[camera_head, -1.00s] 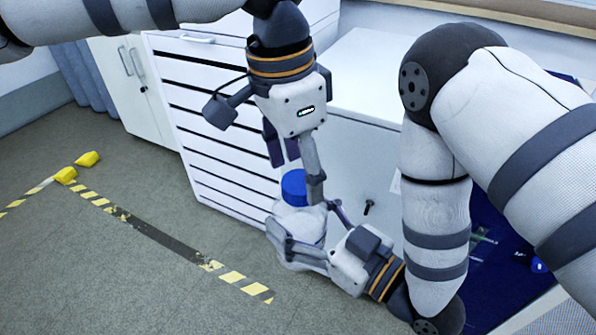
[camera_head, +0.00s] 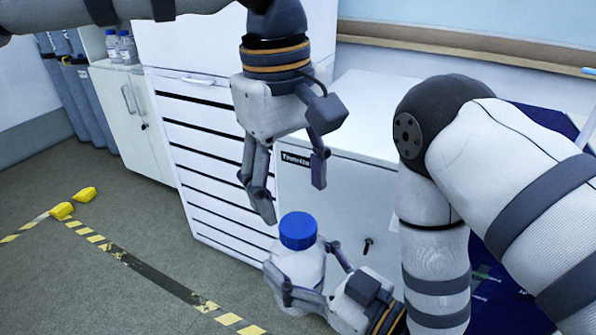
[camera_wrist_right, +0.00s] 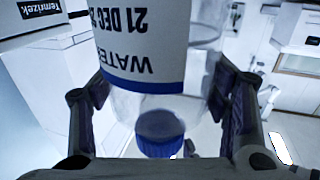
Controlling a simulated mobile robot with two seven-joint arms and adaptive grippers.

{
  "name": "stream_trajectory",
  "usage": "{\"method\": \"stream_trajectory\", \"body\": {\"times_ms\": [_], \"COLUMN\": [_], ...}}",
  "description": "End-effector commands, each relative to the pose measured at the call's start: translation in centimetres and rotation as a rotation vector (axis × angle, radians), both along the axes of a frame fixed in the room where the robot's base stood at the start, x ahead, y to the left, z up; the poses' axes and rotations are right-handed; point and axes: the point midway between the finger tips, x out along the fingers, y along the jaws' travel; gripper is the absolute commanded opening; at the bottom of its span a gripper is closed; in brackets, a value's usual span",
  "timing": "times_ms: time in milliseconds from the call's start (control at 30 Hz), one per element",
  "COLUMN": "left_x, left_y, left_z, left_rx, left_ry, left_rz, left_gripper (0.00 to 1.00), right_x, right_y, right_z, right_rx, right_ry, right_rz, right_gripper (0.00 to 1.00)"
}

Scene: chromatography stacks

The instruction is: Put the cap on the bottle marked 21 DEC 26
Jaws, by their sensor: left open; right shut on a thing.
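My right gripper (camera_head: 306,277) is shut on a clear bottle (camera_head: 299,265), held upright in the air in front of the cabinets. In the right wrist view the bottle's label (camera_wrist_right: 140,40) appears upside down and reads "WATER" and "21 DEC 2", with the last digit cut off. A blue cap (camera_head: 298,230) sits on top of the bottle; it also shows at the neck in the right wrist view (camera_wrist_right: 160,134). I cannot tell how tightly it is screwed. My left gripper (camera_head: 292,197) is open and empty, just above the cap, its fingers apart and clear of it.
A white box-like unit (camera_head: 345,215) stands close behind the bottle, beside a white drawer stack (camera_head: 215,150). More blue-capped bottles (camera_head: 121,48) stand on a cabinet at the back left. Striped floor tape (camera_head: 150,275) crosses the open floor at left.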

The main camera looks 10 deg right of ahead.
Motion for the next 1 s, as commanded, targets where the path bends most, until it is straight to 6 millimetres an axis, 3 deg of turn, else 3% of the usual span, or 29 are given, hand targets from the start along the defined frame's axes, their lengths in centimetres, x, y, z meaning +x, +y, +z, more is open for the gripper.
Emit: {"method": "stream_trajectory", "body": {"times_ms": [600, 800, 833, 1000], "left_x": [0.0, 0.1, 0.1, 0.1], "left_y": [-0.5, -0.7, -0.7, -0.8], "left_z": [1.2, 1.4, 1.4, 1.4], "left_rx": [0.038, 0.009, -0.003, 0.019], "left_ry": [0.129, 0.141, -0.135, -0.109], "left_rz": [2.398, 3.124, -3.066, -2.727], "left_gripper": [0.58, 0.58, 0.58, 0.58], "right_x": [0.0, 0.0, 0.0, 0.0], "right_y": [0.0, 0.0, 0.0, 0.0], "right_z": [0.1, 0.1, 0.1, 0.1], "right_rx": [0.002, 0.002, 0.002, 0.002], "right_ry": [-0.004, -0.004, -0.004, -0.004], "right_rz": [0.000, 0.000, 0.000, 0.000], "right_gripper": [0.00, 0.00, 0.00, 0.00]}}
